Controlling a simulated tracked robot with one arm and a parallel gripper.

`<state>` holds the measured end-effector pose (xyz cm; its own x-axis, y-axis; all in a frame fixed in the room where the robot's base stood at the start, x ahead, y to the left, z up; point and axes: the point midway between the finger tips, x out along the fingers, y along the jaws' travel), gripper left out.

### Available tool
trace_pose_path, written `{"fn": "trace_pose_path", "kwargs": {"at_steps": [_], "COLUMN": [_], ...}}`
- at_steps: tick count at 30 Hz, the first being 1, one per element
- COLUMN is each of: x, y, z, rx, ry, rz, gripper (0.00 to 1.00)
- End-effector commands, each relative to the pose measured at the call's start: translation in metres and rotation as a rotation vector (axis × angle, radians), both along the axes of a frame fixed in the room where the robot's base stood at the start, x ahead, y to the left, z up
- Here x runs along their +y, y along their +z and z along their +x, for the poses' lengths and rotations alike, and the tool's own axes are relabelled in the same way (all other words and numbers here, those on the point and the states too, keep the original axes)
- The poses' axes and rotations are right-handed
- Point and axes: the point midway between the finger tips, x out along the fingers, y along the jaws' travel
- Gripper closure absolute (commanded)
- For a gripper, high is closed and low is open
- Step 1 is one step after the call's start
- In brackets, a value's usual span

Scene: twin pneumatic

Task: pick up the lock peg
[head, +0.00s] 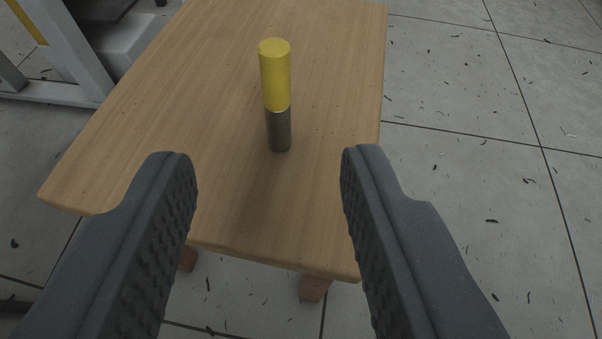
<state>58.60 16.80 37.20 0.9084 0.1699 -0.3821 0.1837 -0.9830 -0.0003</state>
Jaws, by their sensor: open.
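The lock peg (276,93) stands upright on a small wooden table in the head view. Its upper part is a yellow cylinder and its lower part is a narrower grey metal shaft. My gripper (266,158) is open, with its two dark ridged fingers wide apart at the lower left and lower right. The peg appears between the fingers in the picture, a little right of the middle of the gap, and beyond the fingertips. Nothing is between the fingers.
The wooden table (190,115) is bare around the peg. Its near edge and two legs show below. Grey tiled floor (480,200) with scattered dark flecks lies to the right. A light grey metal frame (75,55) stands at the upper left, beside the table.

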Motion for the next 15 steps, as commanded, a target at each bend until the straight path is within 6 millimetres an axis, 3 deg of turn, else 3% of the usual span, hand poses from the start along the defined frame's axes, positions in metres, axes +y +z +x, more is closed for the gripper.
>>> {"fn": "trace_pose_path", "kwargs": {"at_steps": [15], "x": [0.012], "y": [-0.028], "z": [0.063], "rx": [-0.002], "ry": [0.0], "rz": [-0.001], "gripper": [0.6]}}
